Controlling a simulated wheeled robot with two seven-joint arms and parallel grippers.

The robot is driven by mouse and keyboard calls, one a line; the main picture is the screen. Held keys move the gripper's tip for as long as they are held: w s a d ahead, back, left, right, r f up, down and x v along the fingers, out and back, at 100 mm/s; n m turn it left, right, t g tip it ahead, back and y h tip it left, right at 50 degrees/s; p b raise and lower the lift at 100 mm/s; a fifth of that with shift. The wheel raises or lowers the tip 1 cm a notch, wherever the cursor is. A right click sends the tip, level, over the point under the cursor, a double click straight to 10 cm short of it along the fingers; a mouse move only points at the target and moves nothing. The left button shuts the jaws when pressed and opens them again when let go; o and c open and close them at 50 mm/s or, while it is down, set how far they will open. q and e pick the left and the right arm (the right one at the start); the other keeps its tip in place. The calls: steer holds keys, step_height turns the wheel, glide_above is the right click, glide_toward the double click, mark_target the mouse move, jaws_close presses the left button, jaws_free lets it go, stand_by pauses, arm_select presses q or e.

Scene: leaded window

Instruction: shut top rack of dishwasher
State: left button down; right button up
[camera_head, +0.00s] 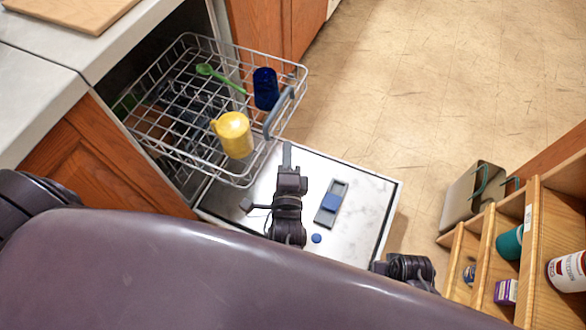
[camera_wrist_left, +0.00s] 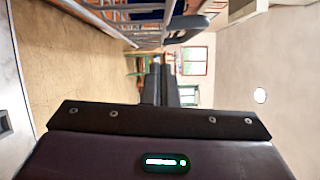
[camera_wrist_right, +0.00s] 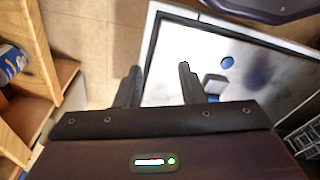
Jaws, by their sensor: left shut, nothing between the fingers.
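The top rack (camera_head: 160,120), a grey wire basket, is pulled out from the dishwasher under the counter. Its grey handle (camera_head: 279,112) is on the front side. A yellow mug (camera_head: 234,137), a dark blue cup (camera_head: 265,88) and a green spoon (camera_head: 220,78) are in it. The dishwasher door (camera_head: 362,208) is folded down below. My left gripper (camera_head: 287,153) is shut and empty, close to the rack's front near the handle; contact is unclear. Rack wires also show in the left wrist view (camera_wrist_left: 130,25). My right gripper (camera_wrist_right: 158,78) is open and empty near the door.
A grey-and-blue detergent compartment (camera_head: 331,203) is on the door. Wooden shelves (camera_head: 540,225) with bottles and boxes stand at the right, beside a grey bin (camera_head: 470,195). The floor (camera_head: 400,90) in front of the rack is clear.

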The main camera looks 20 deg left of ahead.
mark_target(242, 143)
arm_select(q)
steer(key=a, duration=0.2)
steer(key=shift+s+a+r, duration=0.15)
steer(key=shift+s+a, duration=0.1)
steer(key=shift+a, duration=0.05)
arm_select(e)
steer(key=shift+s+f, duration=0.1)
steer(key=shift+f, duration=0.1)
